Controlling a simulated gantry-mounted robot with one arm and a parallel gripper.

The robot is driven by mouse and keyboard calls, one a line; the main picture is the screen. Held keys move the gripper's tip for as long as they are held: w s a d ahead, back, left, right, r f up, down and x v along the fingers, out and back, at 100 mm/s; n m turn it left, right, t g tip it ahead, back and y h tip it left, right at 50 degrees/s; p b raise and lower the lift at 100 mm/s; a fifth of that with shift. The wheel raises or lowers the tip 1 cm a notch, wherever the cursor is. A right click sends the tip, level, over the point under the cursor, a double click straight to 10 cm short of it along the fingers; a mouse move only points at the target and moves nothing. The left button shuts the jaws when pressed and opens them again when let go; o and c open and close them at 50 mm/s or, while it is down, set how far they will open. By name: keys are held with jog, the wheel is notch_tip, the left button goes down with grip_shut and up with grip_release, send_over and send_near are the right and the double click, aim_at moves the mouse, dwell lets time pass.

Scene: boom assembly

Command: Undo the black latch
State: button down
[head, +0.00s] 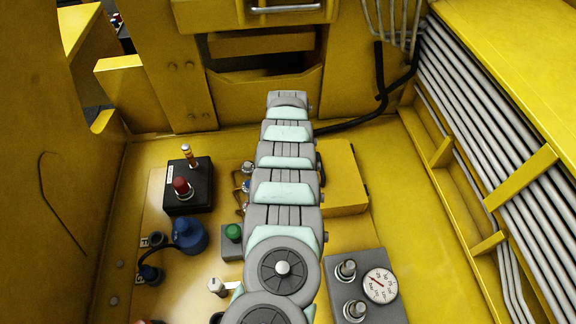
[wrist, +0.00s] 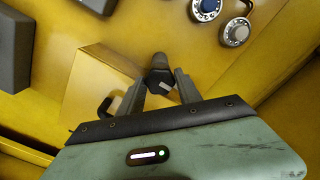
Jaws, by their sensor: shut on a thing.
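A yellow box (head: 343,178) stands on the yellow floor to the right of my arm; its face also shows in the wrist view (wrist: 92,82). In the wrist view, a black latch (wrist: 160,73) with a faceted end and a light mark sits between the two fingers. My gripper (wrist: 161,82) is shut on this black latch, with a finger on each side. How the latch joins the box is hard to tell. In the head view my arm hides the gripper and the latch.
A dark curved handle (wrist: 104,107) is left of the fingers. Two dial padlocks (wrist: 236,31) are at the upper right. In the head view, a black button box (head: 188,188), a blue plug (head: 190,236) and a grey gauge panel (head: 372,290) stand around my arm.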

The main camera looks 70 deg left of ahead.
jog(key=c, duration=0.8)
grip_release()
jog(key=shift+r+b, duration=0.9)
jog(key=shift+r, duration=4.5)
